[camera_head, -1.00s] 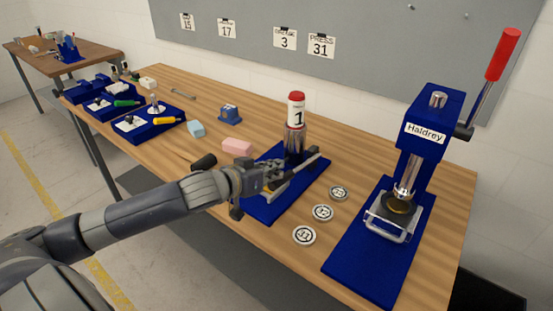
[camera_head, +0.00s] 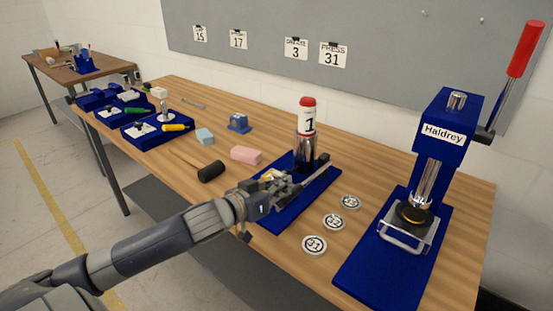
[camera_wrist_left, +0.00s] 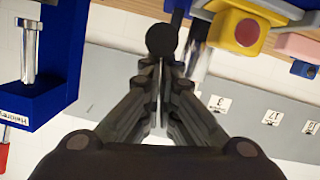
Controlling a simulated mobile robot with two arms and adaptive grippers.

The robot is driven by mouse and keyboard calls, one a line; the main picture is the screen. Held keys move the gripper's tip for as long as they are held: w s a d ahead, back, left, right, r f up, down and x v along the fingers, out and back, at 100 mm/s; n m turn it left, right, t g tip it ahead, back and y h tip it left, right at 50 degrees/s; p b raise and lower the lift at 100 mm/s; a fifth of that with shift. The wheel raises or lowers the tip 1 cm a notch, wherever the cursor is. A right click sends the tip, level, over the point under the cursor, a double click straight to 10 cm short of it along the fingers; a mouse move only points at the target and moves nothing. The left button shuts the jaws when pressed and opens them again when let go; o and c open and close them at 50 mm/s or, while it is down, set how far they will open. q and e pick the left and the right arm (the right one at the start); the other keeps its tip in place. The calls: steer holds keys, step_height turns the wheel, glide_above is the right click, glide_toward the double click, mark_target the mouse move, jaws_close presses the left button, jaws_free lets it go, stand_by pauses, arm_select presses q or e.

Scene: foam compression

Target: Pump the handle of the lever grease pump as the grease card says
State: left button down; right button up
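The lever grease pump has a blue base (camera_head: 270,219), a steel body with a white bottle (camera_head: 306,122) marked 1 and a red cap, and a lever handle (camera_head: 313,173) slanting toward the front left. My left gripper (camera_head: 277,187) is at the handle's near end. In the left wrist view, its fingers (camera_wrist_left: 160,68) are nearly together, with a dark round end (camera_wrist_left: 162,40) just beyond the tips; whether they touch is unclear. The grease card (camera_head: 296,48), showing 3, hangs on the grey board. My right gripper is out of view.
The Haldrey press (camera_head: 443,133) stands at right on its blue base. Several round discs (camera_head: 333,222) lie between pump and press.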

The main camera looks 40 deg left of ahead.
arm_select(q)
steer(key=s+a+r+p, duration=0.2)
steer(key=s+r, duration=0.4)
steer(key=s, duration=0.3)
steer(key=shift+s+r+p, duration=0.15)
steer(key=shift+r+p, duration=0.2)
steer(key=shift+p, duration=0.2)
stand_by(0.9)
